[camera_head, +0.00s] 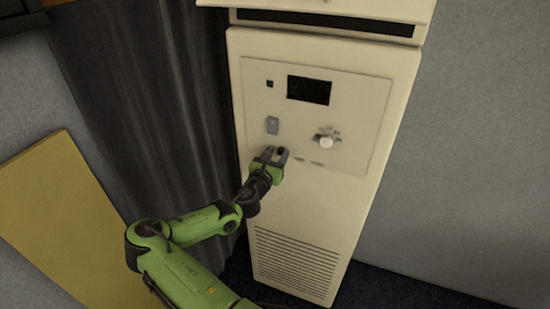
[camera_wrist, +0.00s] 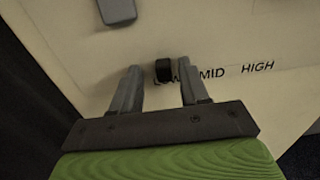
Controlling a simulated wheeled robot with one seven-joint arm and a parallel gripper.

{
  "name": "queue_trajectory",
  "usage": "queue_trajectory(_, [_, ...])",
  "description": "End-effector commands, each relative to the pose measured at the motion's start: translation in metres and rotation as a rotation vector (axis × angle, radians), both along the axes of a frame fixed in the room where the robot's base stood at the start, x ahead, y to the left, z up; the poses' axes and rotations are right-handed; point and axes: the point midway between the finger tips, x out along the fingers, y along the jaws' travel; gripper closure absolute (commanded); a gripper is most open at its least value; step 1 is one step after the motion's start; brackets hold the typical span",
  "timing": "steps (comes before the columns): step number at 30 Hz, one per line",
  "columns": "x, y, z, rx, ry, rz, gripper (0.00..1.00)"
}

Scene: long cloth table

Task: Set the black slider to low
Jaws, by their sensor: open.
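The black slider (camera_wrist: 164,70) is a small dark block on the cream panel of a tall cabinet. In the wrist view it sits at the left end of a row of labels, over the partly hidden LOW label, with MID (camera_wrist: 212,73) and HIGH (camera_wrist: 257,67) to its right. My gripper (camera_wrist: 159,73) is open, with one finger on each side of the slider and visible gaps to both. Whether the fingertips touch the panel cannot be told. In the head view my gripper (camera_head: 276,154) is at the lower left of the panel, with the slider mostly hidden by the fingers.
The cabinet panel (camera_head: 350,95) also carries a dark display (camera_head: 309,90), a small black button (camera_head: 269,84), a grey switch (camera_head: 272,125) above my gripper and a white round knob (camera_head: 326,141) to its right. A dark curtain (camera_head: 150,100) hangs left of the cabinet.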

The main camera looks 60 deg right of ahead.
Motion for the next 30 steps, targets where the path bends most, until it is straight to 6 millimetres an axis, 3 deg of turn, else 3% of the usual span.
queue_trajectory(5, [-0.003, 0.025, -0.001, 0.002, 0.0, 0.002, 0.55])
queue_trajectory(12, [-0.013, 0.094, -0.002, 0.002, 0.001, 0.004, 0.55])
queue_trajectory(18, [-0.021, 0.14, -0.002, 0.001, 0.0, 0.005, 0.55])
queue_trajectory(23, [-0.024, 0.155, 0.0, 0.0, -0.001, 0.003, 0.55])
queue_trajectory(30, [-0.024, 0.156, 0.0, 0.0, -0.001, 0.002, 0.55])
